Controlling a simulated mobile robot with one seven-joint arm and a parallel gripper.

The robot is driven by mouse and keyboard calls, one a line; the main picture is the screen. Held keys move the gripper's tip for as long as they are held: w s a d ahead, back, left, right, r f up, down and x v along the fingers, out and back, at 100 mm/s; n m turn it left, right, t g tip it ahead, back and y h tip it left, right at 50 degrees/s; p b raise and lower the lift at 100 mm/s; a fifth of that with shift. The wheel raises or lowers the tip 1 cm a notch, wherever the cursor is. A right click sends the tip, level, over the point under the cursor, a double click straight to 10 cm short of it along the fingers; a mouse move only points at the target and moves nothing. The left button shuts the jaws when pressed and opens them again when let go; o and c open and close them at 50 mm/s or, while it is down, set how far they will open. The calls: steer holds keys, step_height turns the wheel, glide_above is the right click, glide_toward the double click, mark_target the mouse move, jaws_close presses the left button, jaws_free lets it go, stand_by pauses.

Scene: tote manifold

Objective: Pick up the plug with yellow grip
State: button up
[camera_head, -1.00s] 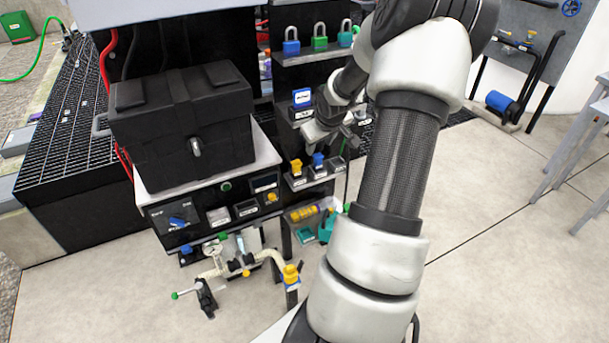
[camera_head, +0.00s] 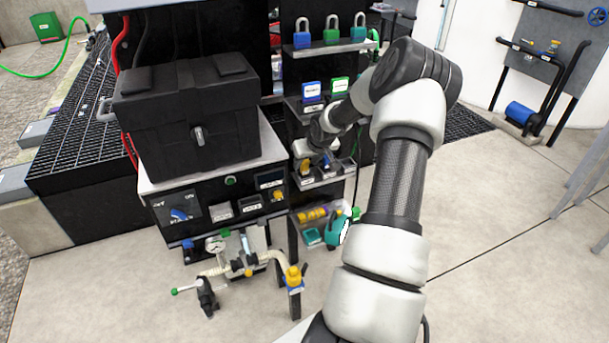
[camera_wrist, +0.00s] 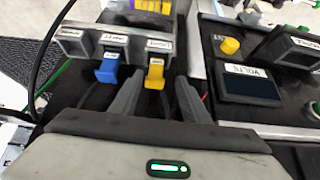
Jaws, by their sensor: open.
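The plug with yellow grip (camera_wrist: 155,75) sits in a labelled holder on a small shelf, beside a plug with blue grip (camera_wrist: 107,72) to its left in the wrist view. My gripper (camera_wrist: 159,82) is open, with one finger on each side of the yellow grip. I see no contact, and its exact depth is hard to tell. In the head view my gripper (camera_head: 314,155) is at the shelf, and the yellow plug (camera_head: 306,166) shows just below it, partly hidden. The blue plug (camera_head: 333,166) is close to its right.
A black box (camera_head: 188,120) stands on the control panel (camera_head: 215,205) left of the shelf. Padlocks (camera_head: 331,32) stand on a shelf above. A panel with a yellow knob (camera_wrist: 230,46) and a display lies close right in the wrist view.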

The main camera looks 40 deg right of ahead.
mark_target(306, 162)
steer(key=x, duration=0.2)
steer(key=b+x, duration=0.1)
steer(key=x, duration=0.1)
steer(key=d+x, duration=0.1)
steer(key=shift+w+f+b, duration=0.2)
steer(key=shift+w+b, duration=0.15)
steer(key=shift+b, duration=0.05)
jaws_close()
steer(key=shift+r, duration=0.1)
